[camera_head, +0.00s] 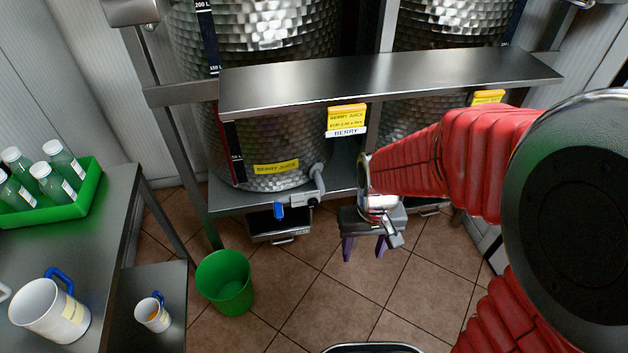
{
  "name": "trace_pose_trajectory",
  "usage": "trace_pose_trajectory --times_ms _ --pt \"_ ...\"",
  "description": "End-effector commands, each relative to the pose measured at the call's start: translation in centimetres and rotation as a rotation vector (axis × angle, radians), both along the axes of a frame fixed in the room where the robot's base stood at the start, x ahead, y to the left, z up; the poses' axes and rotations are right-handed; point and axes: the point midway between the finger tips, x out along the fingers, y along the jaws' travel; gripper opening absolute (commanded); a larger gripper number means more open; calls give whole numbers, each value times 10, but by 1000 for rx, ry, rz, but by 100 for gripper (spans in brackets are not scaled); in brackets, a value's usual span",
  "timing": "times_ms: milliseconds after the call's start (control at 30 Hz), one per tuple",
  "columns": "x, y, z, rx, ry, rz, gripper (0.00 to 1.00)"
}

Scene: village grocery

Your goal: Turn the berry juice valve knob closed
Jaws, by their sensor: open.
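The berry juice tank (268,137) is a dimpled steel drum behind a metal frame, with a yellow "BERRY JUICE" label (276,166) on its lower front. A grey pipe (319,180) comes down from it to a small valve (304,200) at the lower shelf's front edge. A blue knob (279,210) sits at the valve's left end. Whether it stands open or closed is not clear. My gripper (365,247) points down with its purple fingers apart, empty. In the picture it is to the right of the valve and lower, not touching the knob.
A steel shelf (400,75) crosses above the valve. A dark tray (279,226) is below it. A green bucket (225,283) stands on the tiled floor (300,300). At left, a table (100,215) holds a green crate (84,197) of bottles and a white jug (48,311).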

Motion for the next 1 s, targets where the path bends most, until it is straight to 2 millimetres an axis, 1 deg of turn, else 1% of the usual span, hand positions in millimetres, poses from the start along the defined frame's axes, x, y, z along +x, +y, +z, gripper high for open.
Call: trace_pose_trajectory --times_ms 33,267,567,1000 --pt "4 2 -10 -1 8 4 51" --pt "27 12 -55 1 7 20 51" --pt "55 25 -119 5 -17 40 51" --pt "89 43 -220 12 -100 68 51"
